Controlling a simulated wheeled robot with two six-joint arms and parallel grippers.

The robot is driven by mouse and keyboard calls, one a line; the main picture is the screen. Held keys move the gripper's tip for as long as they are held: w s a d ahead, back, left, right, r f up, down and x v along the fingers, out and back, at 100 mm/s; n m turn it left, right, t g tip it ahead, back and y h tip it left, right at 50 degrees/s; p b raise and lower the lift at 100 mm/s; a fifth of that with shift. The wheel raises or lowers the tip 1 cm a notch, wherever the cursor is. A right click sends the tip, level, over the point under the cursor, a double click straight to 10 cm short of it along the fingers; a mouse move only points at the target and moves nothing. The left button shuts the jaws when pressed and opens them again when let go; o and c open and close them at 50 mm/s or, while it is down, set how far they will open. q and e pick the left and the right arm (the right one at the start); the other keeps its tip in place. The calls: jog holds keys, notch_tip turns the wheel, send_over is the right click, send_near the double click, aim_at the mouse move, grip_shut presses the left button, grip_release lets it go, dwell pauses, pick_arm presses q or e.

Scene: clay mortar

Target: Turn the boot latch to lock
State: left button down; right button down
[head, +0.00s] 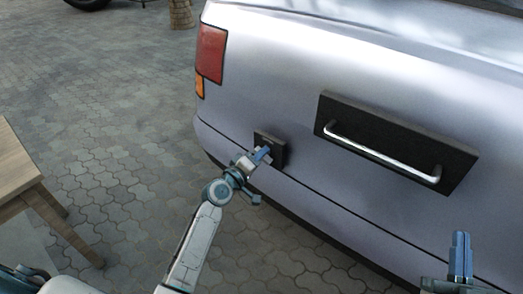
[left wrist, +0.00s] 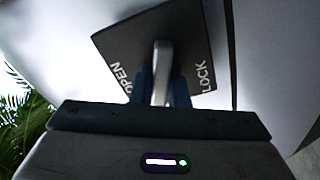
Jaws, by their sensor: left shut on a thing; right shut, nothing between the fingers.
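The boot latch is a dark square plate (head: 277,143) on the car's silver rear panel. In the left wrist view the plate (left wrist: 190,50) carries the words OPEN at left and LOCK at right. A silver lever (left wrist: 161,75) stands out from it, nearly upright in that view, between the two words. My left gripper (head: 263,155) is at the plate. In the left wrist view its fingers (left wrist: 163,88) are shut on the lever, one on each side. My right gripper (head: 460,256) is at the lower right, shut and empty, apart from the car's handle.
A black panel with a silver bar handle (head: 380,152) is on the car (head: 280,60) right of the latch. A red tail light (head: 211,52) is at upper left. A wooden table (head: 22,165) stands at the left edge. Open paving (head: 110,100) lies between.

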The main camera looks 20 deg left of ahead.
pick_arm(q)
jog(key=n+p, duration=0.1)
jog(key=n, duration=0.3)
jog(key=shift+f+n+p, duration=0.1)
jog(key=shift+n+p, duration=0.2)
jog(key=shift+p, duration=0.05)
jog(key=shift+n, duration=0.3)
pick_arm(e)
notch_tip(320, 180, down, 12)
jog(key=s+g, duration=0.1)
jog(key=g, duration=0.6)
jog(key=shift+s+a+f+m+g, duration=0.2)
jog(key=shift+s+a+m+g, duration=0.1)
jog(key=shift+s+a+m, duration=0.1)
pick_arm(q)
jog(key=c, duration=1.4)
grip_release()
pick_arm(e)
jog(key=shift+w, duration=0.1)
pick_arm(q)
jog(key=shift+a, duration=0.1)
